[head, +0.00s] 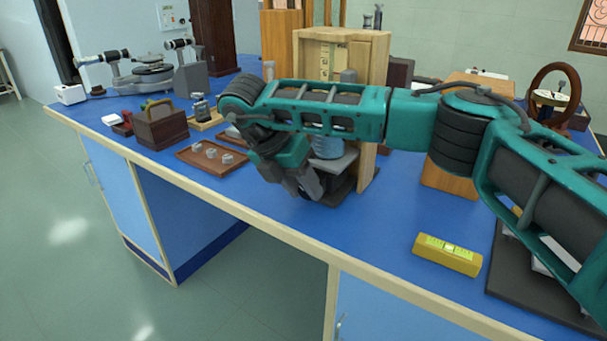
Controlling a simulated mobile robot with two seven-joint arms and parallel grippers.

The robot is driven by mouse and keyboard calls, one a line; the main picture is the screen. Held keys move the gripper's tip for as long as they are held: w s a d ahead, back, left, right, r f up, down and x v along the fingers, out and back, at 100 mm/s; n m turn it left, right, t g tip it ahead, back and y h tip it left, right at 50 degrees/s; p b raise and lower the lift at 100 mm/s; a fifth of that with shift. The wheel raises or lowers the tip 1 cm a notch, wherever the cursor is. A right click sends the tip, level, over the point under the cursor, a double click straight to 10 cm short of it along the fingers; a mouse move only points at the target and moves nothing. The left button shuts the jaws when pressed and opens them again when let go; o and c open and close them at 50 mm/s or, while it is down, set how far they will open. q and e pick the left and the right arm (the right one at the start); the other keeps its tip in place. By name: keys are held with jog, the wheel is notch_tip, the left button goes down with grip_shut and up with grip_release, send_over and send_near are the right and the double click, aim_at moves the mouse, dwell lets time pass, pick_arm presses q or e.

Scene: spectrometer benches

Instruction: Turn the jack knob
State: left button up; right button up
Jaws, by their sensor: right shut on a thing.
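The jack (347,160) stands on the blue bench top in front of a wooden cabinet. Its pale grey top plate and dark base show, partly behind my right arm. A bluish vessel stands on the plate, mostly hidden by my arm. My right gripper (310,187) reaches down at the jack's left front side, with its fingers at the height of the jack's lower part. It is shut on the jack knob, which the fingers hide. My left gripper is not in view.
A wooden tray (213,158) with small glass pieces lies left of my right gripper. A yellow spirit level (447,255) lies at the bench's front right. A wooden box (160,128) and a spectrometer (150,76) stand at the left. The front middle of the bench is clear.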

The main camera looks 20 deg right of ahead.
jog(key=shift+a+g+h+p, duration=0.1)
jog(key=shift+g+h+p, duration=0.3)
jog(key=shift+g+p, duration=0.1)
jog(key=shift+w, duration=0.1)
jog(key=o, duration=1)
jog(key=shift+o, duration=0.2)
